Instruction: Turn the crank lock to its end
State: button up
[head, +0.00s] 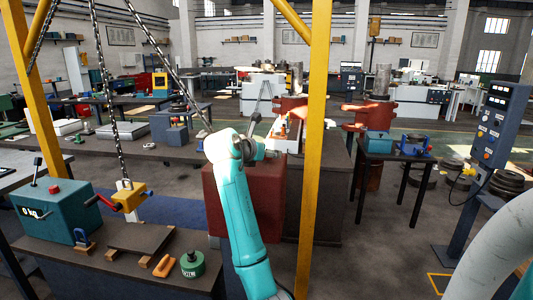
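My teal arm reaches up through the middle of the head view. Its wrist is in front of the red machine body (222,198). My gripper (272,154) is small and dark at the wrist's right side, next to the machine's top. Its fingers are too small and partly hidden, so I cannot tell whether they are open or touch anything. I cannot pick out the crank lock for certain. A yellow block with a red-handled crank (130,197) stands at left beneath a chain, far from my gripper. A thin grey lever (257,101) rises behind my wrist.
A yellow frame post (314,130) stands just right of my arm. A teal box with a display (55,210) and a green weight (192,263) are on the front-left bench. A control pillar (489,135) stands at right.

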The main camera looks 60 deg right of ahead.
jog(key=c, duration=1.2)
jog(key=shift+o, duration=0.2)
jog(key=shift+m+g, duration=0.4)
jog(key=shift+g, duration=0.1)
jog(key=m+g, duration=0.3)
jog(key=g, duration=0.1)
jog(key=shift+m+y, duration=0.3)
jog(key=shift+m+g+y, duration=1)
jog(key=shift+m+g, duration=0.8)
jog(key=shift+g, duration=0.1)
jog(key=o, duration=1.2)
jog(key=shift+c, duration=0.2)
